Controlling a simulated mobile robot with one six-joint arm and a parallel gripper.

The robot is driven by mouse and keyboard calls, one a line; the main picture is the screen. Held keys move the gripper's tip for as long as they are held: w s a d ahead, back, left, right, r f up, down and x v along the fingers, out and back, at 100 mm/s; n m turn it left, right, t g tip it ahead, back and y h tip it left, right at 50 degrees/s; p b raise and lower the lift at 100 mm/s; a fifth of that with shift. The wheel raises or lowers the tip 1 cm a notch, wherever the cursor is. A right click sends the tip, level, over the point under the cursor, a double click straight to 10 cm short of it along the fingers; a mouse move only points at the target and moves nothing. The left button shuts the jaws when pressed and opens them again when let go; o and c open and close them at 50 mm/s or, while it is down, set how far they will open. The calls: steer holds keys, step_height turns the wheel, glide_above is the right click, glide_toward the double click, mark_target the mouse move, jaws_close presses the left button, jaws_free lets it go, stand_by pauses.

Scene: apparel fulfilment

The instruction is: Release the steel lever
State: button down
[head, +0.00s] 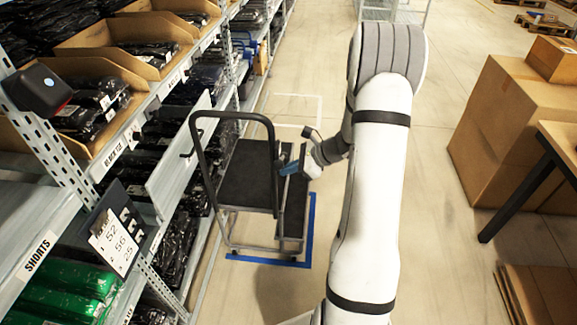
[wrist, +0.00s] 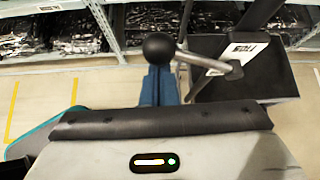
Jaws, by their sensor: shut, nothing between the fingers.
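The steel lever (wrist: 207,62) shows in the wrist view as a pale metal bar with a round end, just right of my fingertips. My gripper (wrist: 158,80) is shut and holds nothing. In the head view my gripper (head: 288,171) is at the right side of a black-decked cart (head: 245,175) with a tall dark handle. The lever is too small to make out there.
Shelving with boxes of black bagged garments (head: 95,105) lines the left. Blue floor tape (head: 268,262) borders the cart. Cardboard boxes (head: 510,125) and a table (head: 562,140) stand at the right. The floor between is mostly clear.

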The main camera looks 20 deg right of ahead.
steer(key=shift+d+r, duration=0.15)
steer(key=shift+r, duration=0.1)
stand_by(0.4)
step_height(320, 180, down, 4)
steer(key=b, duration=0.3)
steer(key=v, duration=1.1)
steer(key=shift+w+d+f+p, duration=0.15)
steer(key=shift+d+p, duration=0.15)
steer(key=shift+d, duration=0.05)
steer(key=s+a+r+n+g+h+p, duration=0.1)
steer(key=s+a+r+n+g+h, duration=0.1)
steer(key=s+a+r+n, duration=0.4)
steer(key=s+a+r+n+g+h+p, duration=0.1)
steer(key=s+a+r+n+g, duration=0.1)
steer(key=a+r+n, duration=0.35)
steer(key=s+a+r+n+h+p, duration=0.1)
steer(key=s+a+r+n+h, duration=0.1)
steer(key=s+n, duration=0.4)
steer(key=s+a+r+n+t+h+p, duration=0.1)
steer(key=s+a+r+n+h, duration=0.2)
steer(key=s+a+n+h, duration=0.1)
steer(key=shift+s+a+r+n, duration=0.2)
steer(key=shift+s+a+n, duration=0.25)
steer(key=shift+s+n, duration=0.6)
